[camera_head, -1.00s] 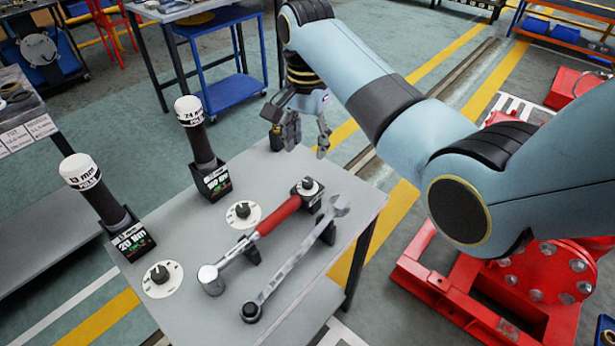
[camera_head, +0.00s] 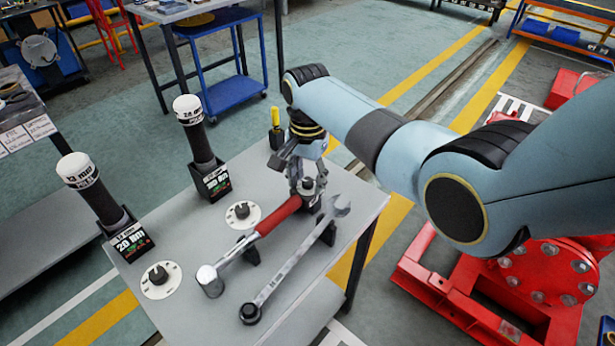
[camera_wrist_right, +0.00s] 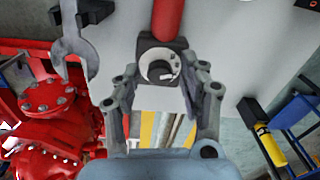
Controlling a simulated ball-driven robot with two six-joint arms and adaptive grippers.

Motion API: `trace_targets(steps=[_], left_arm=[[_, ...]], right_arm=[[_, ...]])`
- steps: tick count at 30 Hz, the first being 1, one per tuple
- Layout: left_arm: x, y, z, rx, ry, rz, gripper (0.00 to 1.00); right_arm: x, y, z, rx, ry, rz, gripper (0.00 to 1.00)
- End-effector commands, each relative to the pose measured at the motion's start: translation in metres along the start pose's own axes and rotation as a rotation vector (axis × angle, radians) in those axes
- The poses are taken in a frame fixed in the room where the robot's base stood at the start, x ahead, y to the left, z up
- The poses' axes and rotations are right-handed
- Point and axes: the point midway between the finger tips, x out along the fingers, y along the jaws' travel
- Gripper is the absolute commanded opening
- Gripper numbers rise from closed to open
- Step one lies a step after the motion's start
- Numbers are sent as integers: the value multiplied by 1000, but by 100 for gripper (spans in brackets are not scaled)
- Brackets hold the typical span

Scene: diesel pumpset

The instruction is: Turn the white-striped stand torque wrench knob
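The torque wrench knob (camera_head: 308,186) is a small round end piece at the far end of the red-handled torque wrench (camera_head: 277,215), which rests on a dark stand on the grey table. In the right wrist view the knob (camera_wrist_right: 160,68) shows as a pale ring with a white mark on its dark centre, in a dark block. My right gripper (camera_head: 307,178) is over this end, its fingers open. In the wrist view its fingers (camera_wrist_right: 162,80) stand on either side of the knob, apart from it as far as I can tell. My left gripper is out of view.
A grey spanner (camera_head: 290,262) lies beside the wrench. Two white dials with black knobs (camera_head: 243,213) (camera_head: 160,278) and two white-capped black posts (camera_head: 198,135) (camera_head: 90,190) stand to the left. A yellow-handled tool (camera_head: 275,125) is at the table's far edge. Red machinery (camera_head: 545,265) is at right.

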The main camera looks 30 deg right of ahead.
Motion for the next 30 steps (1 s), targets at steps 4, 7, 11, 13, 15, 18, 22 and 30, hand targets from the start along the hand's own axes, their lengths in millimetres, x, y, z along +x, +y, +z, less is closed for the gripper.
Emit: trace_targets(steps=[4,7,11,13,15,18,22,30], left_arm=[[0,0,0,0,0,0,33],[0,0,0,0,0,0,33],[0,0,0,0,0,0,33],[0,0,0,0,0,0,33],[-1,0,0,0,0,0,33],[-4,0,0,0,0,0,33],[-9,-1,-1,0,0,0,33],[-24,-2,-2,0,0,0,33]], right_arm=[[0,0,0,0,0,0,21],[0,0,0,0,0,0,8],[0,0,0,0,0,0,0],[0,0,0,1,0,0,0],[0,0,0,7,0,1,0],[-1,0,0,29,-1,1,0],[-2,0,0,84,-1,2,0],[-3,0,0,274,-1,2,0]])
